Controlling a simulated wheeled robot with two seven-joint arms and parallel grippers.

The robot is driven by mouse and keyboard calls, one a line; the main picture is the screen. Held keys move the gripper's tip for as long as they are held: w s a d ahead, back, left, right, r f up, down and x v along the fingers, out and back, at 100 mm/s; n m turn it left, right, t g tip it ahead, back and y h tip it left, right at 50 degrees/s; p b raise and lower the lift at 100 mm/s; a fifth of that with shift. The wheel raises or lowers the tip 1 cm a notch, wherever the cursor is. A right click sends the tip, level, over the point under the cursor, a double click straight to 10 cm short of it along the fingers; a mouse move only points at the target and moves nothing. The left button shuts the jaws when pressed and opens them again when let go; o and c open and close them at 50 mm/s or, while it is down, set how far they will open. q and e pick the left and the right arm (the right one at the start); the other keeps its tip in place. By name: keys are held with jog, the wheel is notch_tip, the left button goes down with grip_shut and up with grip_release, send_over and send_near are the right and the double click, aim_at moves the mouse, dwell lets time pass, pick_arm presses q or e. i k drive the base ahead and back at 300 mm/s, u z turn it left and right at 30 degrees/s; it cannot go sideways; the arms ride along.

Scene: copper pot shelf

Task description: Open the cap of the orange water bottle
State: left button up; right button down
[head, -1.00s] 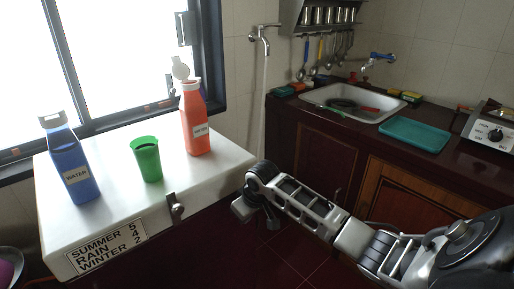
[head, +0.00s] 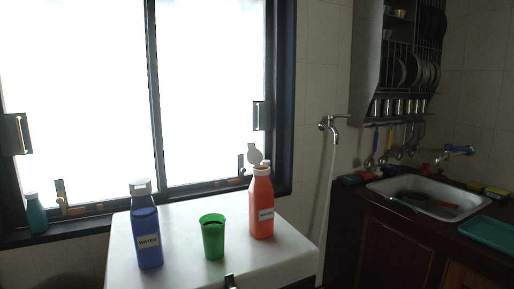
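The orange water bottle (head: 261,208) stands upright at the right rear of the white box top (head: 183,266). Its white cap (head: 255,154) is tipped up above the white neck, so the cap looks open. The green cup (head: 213,237) stands to its left. The blue water bottle (head: 147,237) stands further left with its white cap (head: 140,187) on top. Neither of my grippers shows in the head view now.
A window (head: 135,95) stands behind the box, with a teal bottle (head: 36,213) on its sill. A wall tap (head: 334,126) is right of the box. The sink (head: 425,196) and dark counter are further right, with a teal tray (head: 490,236).

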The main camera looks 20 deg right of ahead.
aim_at(254, 156)
jog(key=u, duration=2.45)
jog(key=k, duration=1.45)
jog(key=z, duration=2)
jog(key=i, duration=0.5)
jog(key=u, duration=0.1)
